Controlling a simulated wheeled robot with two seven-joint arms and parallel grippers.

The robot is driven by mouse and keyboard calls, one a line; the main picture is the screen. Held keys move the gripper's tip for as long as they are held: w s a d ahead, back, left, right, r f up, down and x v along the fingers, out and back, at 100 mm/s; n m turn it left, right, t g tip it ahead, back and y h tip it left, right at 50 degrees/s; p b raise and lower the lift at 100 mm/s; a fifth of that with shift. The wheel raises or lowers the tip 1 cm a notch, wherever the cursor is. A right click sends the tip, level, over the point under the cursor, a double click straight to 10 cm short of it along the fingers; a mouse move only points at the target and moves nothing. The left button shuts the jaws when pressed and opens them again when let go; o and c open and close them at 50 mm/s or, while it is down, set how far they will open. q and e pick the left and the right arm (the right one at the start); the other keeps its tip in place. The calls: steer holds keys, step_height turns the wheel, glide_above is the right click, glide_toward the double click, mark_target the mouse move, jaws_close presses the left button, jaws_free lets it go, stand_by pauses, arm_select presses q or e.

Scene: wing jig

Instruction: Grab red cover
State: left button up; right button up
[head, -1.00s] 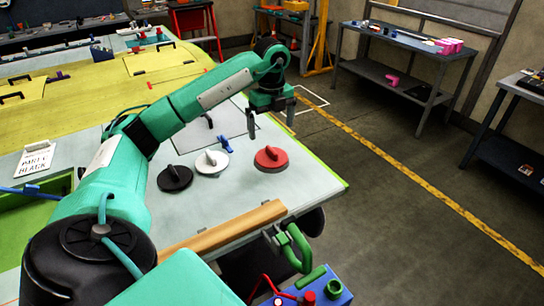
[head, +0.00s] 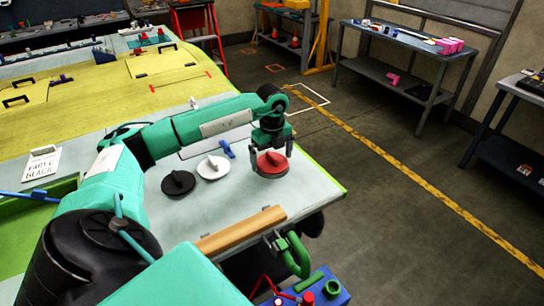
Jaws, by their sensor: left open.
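The red cover (head: 272,166) is a round disc with a raised handle on top. It lies on the light work table (head: 240,205) near its right edge. My left gripper (head: 271,154) is directly above and around the red cover, pointing down. Its jaws are open, with one finger at each side of the handle. Whether the fingers touch the cover cannot be told. My right gripper is not in view.
A white cover (head: 213,168) and a black cover (head: 178,184) lie left of the red one. A small blue piece (head: 227,149) lies behind the white cover. A wooden bar (head: 240,229) runs along the table's front edge, with a green clamp (head: 297,254) beside it.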

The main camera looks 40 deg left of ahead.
arm_select(q)
steer(key=c, duration=0.9)
